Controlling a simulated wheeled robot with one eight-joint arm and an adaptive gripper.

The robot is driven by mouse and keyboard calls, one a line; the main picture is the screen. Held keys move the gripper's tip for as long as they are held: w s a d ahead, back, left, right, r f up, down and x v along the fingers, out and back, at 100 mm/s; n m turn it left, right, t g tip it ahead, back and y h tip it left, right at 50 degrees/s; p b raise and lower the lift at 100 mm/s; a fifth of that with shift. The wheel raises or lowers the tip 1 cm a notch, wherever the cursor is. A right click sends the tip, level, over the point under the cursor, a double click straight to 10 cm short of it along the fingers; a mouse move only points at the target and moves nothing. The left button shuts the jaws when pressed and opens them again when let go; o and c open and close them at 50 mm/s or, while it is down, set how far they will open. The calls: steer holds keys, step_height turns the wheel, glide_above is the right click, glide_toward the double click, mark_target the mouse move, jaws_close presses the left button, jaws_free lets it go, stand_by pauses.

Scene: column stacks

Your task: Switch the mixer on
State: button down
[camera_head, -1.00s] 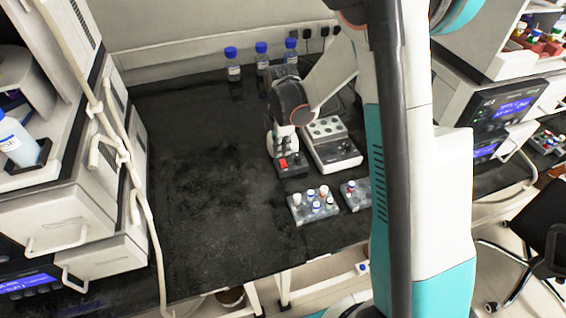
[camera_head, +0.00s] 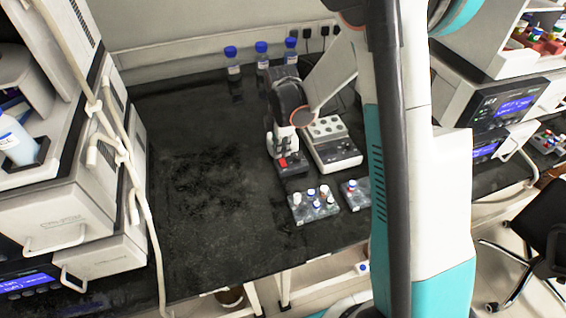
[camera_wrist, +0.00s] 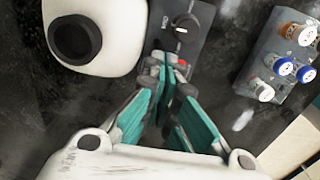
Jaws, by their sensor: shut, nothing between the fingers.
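The mixer has a dark front panel (camera_head: 292,170) in the head view. It carries a small red switch (camera_head: 283,162). In the wrist view the panel (camera_wrist: 205,22) shows a grey knob (camera_wrist: 183,28) and the red switch (camera_wrist: 183,63), partly hidden by my fingertips. A white rounded body with a dark round cup (camera_wrist: 76,40) is beside the panel. My gripper (camera_head: 281,151) is shut and empty, pointing down over the panel. In the wrist view its fingertips (camera_wrist: 164,66) are right beside the red switch; I cannot tell whether they touch it.
A white block device with round wells (camera_head: 335,145) stands close to the right. Two tube racks (camera_head: 315,207) (camera_head: 357,195) are in front. Blue-capped bottles (camera_head: 262,56) stand at the back wall. The black bench (camera_head: 195,190) is clear on the left.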

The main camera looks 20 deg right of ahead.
mark_target(282, 160)
steer(key=shift+f+b, duration=0.65)
steer(key=shift+f, duration=0.2)
stand_by(0.4)
steer(key=shift+r, duration=0.15)
steer(key=shift+r+p, duration=1.6)
steer(key=shift+r, duration=0.8)
steer(key=s+r+m+t, duration=0.5)
steer(key=s+r+m, duration=0.75)
steer(key=r, duration=0.55)
steer(key=s+r+m+t, duration=0.1)
steer(key=s+m, duration=0.4)
steer(key=s, duration=0.5)
steer(key=shift+s+r+t, duration=0.25)
steer(key=shift+r+t, duration=0.15)
steer(key=shift+t, duration=0.2)
